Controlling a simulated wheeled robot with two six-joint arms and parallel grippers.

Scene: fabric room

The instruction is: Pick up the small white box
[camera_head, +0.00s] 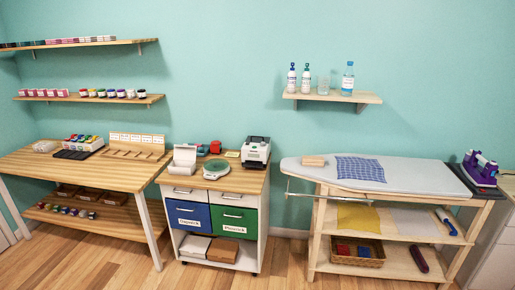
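A small white box (183,163) stands on the left side of the wooden top of the drawer cart (238,182). Its lid seems to be raised at the back; its inside is too small to make out. A flatter white box (195,247) lies on the cart's bottom shelf, beside a brown box (222,250). I cannot tell from the picture alone which white box the task names. Neither of my grippers is in view, and nothing of my arms shows.
A round green-topped device (216,168) and a white-and-black machine (255,152) share the cart top. A wooden table (90,173) stands left, an ironing board (400,175) right. The floor (205,278) in front of the cart is clear.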

